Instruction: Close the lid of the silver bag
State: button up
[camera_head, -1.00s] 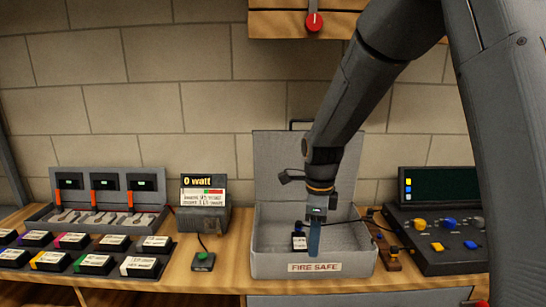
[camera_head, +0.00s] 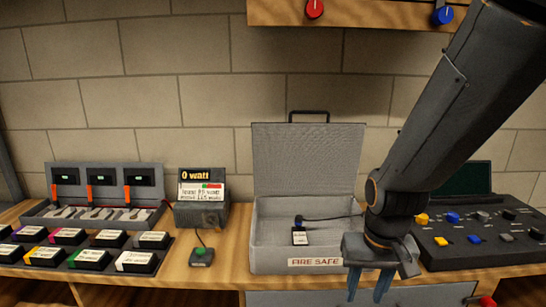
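The silver bag (camera_head: 270,250) is a grey box with a "FIRE SAFE" label on its front, standing on the wooden bench. Its lid (camera_head: 308,165) stands open and upright at the back, with a dark handle (camera_head: 309,114) on its top edge. A small black battery (camera_head: 299,237) with a pale label lies inside, and a dark cable runs from it over the right side. My gripper (camera_head: 371,283) is at the front right of the bag, pointing down with its blue fingers apart. Nothing shows between them. My gripper and arm hide the bag's right front corner.
A control panel (camera_head: 470,245) with coloured knobs stands to the right, partly behind my arm. A watt display (camera_head: 200,200) and a green button box (camera_head: 201,256) stand to the left. Several batteries (camera_head: 90,258) and a charger rack (camera_head: 80,214) are further left. A shelf (camera_head: 385,13) hangs above.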

aim_at(290, 158)
jog(key=u, duration=0.05)
jog(key=k, duration=1.05)
jog(key=z, duration=0.65)
jog(key=i, duration=1.5)
jog(key=u, duration=0.65)
